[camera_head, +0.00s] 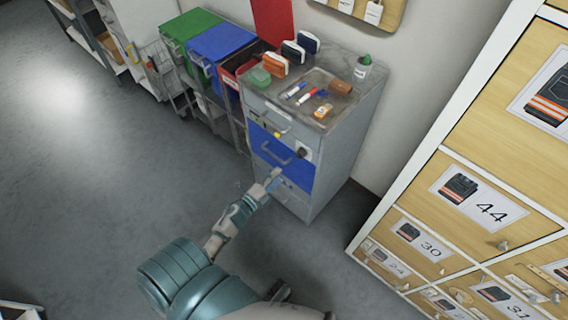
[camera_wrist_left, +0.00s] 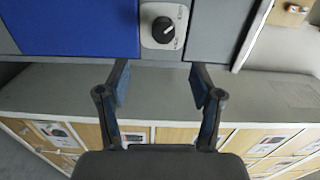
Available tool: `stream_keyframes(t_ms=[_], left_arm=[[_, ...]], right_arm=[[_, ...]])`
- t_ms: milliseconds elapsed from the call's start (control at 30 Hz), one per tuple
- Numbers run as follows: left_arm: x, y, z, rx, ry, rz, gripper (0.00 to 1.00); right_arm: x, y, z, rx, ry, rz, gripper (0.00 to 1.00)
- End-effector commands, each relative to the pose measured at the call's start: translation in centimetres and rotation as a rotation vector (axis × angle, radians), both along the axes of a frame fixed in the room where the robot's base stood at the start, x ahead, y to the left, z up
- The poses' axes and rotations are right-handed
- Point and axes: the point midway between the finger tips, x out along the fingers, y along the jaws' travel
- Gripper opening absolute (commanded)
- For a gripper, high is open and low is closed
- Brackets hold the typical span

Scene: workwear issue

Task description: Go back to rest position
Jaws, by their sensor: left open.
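My left arm reaches up from the bottom of the head view. My left gripper (camera_head: 272,180) is in front of the lower part of a grey cabinet (camera_head: 335,165), near its blue drawer front (camera_head: 280,158). In the left wrist view my left gripper (camera_wrist_left: 158,78) is open, with nothing between its two fingers. Beyond the fingertips are the blue panel (camera_wrist_left: 75,25) and a black rotary knob (camera_wrist_left: 163,30) on a white plate. Whether the fingers touch the cabinet cannot be told. My right gripper is not in view.
Small items, including a tray (camera_head: 318,112) and a bottle (camera_head: 362,68), stand on the cabinet top. Green (camera_head: 190,24) and blue (camera_head: 222,40) bins are left of it. Numbered wooden drawers (camera_head: 480,195) stand at right. Grey floor (camera_head: 100,160) at left is clear.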

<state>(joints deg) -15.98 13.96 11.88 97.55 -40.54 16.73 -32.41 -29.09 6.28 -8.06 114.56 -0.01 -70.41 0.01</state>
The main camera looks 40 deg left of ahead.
Motion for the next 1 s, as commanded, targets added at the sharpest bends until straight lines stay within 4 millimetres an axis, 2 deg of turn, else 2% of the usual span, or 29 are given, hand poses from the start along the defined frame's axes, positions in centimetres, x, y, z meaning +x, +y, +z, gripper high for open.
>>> stream_keyframes(t_ms=[267, 300, 367, 467, 500, 567, 600, 667, 700, 800, 900, 1000], left_arm=[[-0.1, 0.0, -0.3, -0.017, 0.013, 0.010, 0.66], [-0.2, 0.0, -1.0, -0.047, 0.033, 0.026, 0.66], [-0.8, 0.0, -2.7, -0.131, 0.094, 0.074, 0.66], [-2.8, -0.6, -7.9, -0.349, 0.263, 0.209, 0.66], [-4.3, -1.2, -10.5, -0.450, 0.350, 0.277, 0.66], [-6.9, -2.5, -14.4, -0.595, 0.486, 0.385, 0.66], [-9.0, -3.7, -16.9, -0.682, 0.577, 0.457, 0.66], [-12.4, -5.6, -20.2, -0.794, 0.710, 0.563, 0.66], [-14.6, -6.9, -22.0, -0.856, 0.794, 0.631, 0.66], [-20.0, -10.2, -25.2, -0.971, 0.976, 0.782, 0.66], [-24.4, -12.9, -27.0, -1.037, 1.114, 0.898, 0.66], [-27.2, -14.5, -27.8, -1.068, 1.199, 0.973, 0.66]], right_arm=[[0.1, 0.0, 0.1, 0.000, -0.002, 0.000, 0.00], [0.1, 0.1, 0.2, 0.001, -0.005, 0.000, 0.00], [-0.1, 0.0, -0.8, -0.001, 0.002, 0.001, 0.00], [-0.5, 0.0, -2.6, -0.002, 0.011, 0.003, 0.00], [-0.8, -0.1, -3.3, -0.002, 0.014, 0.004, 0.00], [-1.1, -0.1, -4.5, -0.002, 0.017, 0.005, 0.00], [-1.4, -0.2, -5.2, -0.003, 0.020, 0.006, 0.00], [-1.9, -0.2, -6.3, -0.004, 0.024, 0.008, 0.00], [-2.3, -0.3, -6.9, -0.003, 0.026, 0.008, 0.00], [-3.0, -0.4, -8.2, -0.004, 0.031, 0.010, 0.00], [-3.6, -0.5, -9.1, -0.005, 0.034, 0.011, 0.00], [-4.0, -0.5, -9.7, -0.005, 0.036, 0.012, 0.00]])
